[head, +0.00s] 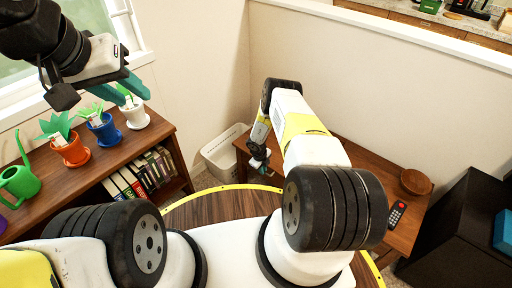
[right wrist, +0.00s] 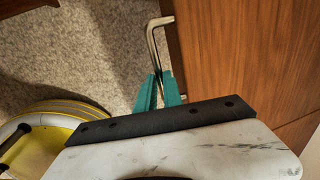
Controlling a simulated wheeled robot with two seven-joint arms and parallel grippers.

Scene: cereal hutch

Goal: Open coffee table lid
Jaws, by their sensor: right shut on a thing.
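The coffee table (head: 375,165) is a brown wooden table at the right of the head view. Its flat lid (right wrist: 240,50) fills the right side of the right wrist view and looks closed. A bent metal handle (right wrist: 152,42) sticks out at the lid's left edge. My right gripper (right wrist: 160,88) is shut on the handle, its teal fingers on the handle's lower part. In the head view, my right gripper (head: 258,165) is at the table's left end, partly hidden by my arm. My left gripper (head: 127,92) hangs empty above the plant shelf; its finger gap is unclear.
A wooden bowl (head: 416,182) and a remote (head: 397,213) are on the table. A white basket (head: 224,150) stands beside its left end. A low shelf (head: 105,160) with potted plants and books is at left. A black cabinet (head: 465,225) is at right.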

